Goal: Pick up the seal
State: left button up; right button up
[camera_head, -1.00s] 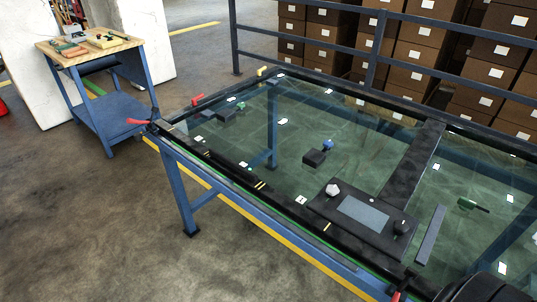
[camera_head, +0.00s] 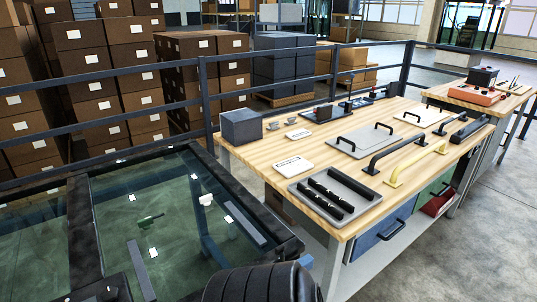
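On the wooden workbench (camera_head: 258,148) a grey tray (camera_head: 366,193) lies at the near edge. No other thing is clearly a seal. Neither of my grippers is visible in the head view. A dark rounded part at the bottom middle looks like part of my own arm.
A black handle (camera_head: 392,152) and a yellow handle (camera_head: 418,163) stand on the bench, with flat grey panels behind. A dark grey box (camera_head: 241,129) stands at its left corner. The glass-topped frame (camera_head: 180,235) fills the lower left. Railings run behind.

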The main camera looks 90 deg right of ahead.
aim_at(368, 196)
jog(key=z, duration=3.15)
